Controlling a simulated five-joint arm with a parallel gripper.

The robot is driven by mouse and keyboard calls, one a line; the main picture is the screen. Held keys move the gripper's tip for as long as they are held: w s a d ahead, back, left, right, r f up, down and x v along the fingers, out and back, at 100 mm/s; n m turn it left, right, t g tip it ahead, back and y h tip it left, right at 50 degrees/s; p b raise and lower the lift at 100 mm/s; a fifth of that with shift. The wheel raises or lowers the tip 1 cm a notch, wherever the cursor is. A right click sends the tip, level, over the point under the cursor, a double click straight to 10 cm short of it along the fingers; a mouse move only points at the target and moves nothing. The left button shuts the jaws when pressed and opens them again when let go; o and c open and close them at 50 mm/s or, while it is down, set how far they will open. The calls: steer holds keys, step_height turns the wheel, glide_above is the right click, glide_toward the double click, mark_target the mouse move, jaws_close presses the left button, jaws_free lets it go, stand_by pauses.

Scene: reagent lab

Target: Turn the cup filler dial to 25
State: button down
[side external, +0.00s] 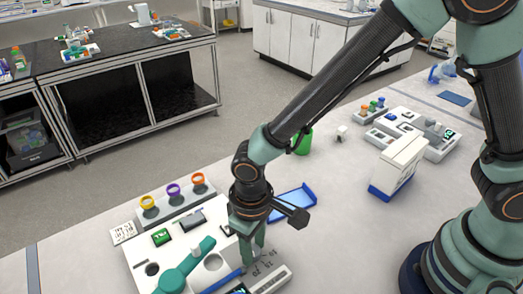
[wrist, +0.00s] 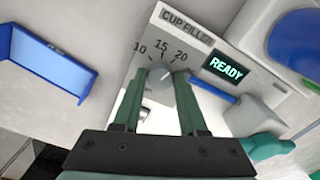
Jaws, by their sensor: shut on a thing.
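The cup filler (wrist: 185,22) is a pale panel with its printed name, the marks 10, 15 and 20, and a green READY display (wrist: 227,68). Its grey dial (wrist: 158,82) sits below the marks, with a pale line on its face; I cannot tell the exact setting. My gripper (wrist: 158,76) is shut on the dial, one green finger on each side. Any mark beyond 20 is hidden or hard to make out. In the side external view my gripper (side external: 251,255) points down at the cup filler (side external: 268,281), and the dial is hidden there.
A blue tray (side external: 307,191) lies behind my gripper. Left of it stands a white station (side external: 150,247) with a teal arm-like part (side external: 185,268), and a rack (side external: 177,207) with yellow, purple and orange tops. A green cup (side external: 304,142) and a white-blue box (side external: 397,166) stand farther back.

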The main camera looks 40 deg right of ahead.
steer(key=m, duration=0.4)
steer(key=shift+a+m, duration=0.1)
steer(key=shift+m, duration=1.8)
steer(key=shift+c, duration=2.2)
jaws_free()
step_height(320, 180, up, 12)
steer(key=shift+r, duration=0.1)
